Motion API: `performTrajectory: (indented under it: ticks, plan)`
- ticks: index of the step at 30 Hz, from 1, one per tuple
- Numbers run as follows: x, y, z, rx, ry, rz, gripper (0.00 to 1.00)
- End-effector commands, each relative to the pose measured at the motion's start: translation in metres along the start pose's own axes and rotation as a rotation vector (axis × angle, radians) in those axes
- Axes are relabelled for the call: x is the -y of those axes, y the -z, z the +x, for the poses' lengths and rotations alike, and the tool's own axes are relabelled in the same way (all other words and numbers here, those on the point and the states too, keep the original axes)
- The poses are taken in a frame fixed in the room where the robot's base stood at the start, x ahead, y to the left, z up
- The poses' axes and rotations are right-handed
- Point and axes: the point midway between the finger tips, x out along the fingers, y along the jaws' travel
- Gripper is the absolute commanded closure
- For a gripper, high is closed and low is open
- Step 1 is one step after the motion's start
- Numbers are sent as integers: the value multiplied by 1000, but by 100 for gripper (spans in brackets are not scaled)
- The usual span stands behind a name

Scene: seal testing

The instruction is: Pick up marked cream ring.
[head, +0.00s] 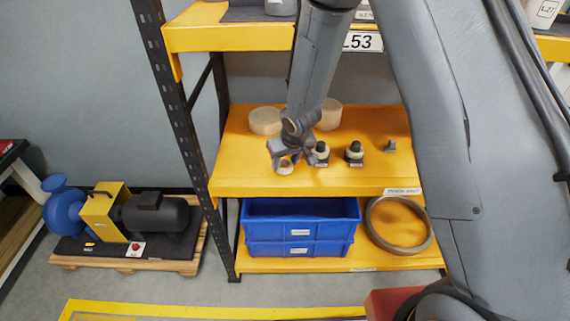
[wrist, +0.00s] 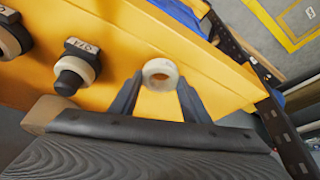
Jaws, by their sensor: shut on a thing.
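My gripper (head: 286,158) is low over the front left of the orange shelf. Its two fingers are shut on a small cream ring (head: 285,170). In the wrist view the ring (wrist: 160,87) sits between the fingertips, its round hole showing the orange shelf behind. I cannot make out a mark on it, nor whether it touches the shelf. Two other cream rings stand to the right around black posts: a nearer one (head: 321,155) and a farther one (head: 354,160). One of these posted rings (wrist: 82,66) also shows left of the fingers in the wrist view.
Two pale round blocks (head: 265,121) stand at the back of the orange shelf (head: 240,180). A small dark block (head: 390,146) is to the right. Black rack uprights (head: 180,110) border the left side. Blue bins (head: 300,230) and a large ring (head: 375,235) are below.

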Motion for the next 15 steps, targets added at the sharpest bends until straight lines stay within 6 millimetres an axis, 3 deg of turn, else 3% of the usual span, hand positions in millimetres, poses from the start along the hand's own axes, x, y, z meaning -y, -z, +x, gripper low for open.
performTrajectory:
  ticks: [1, 7, 15]
  plan:
    - [0, 4, -12, -2, -1, -1, 79]
    - [0, 14, -37, 0, -1, -1, 79]
    - [0, 24, -61, 1, -1, -1, 79]
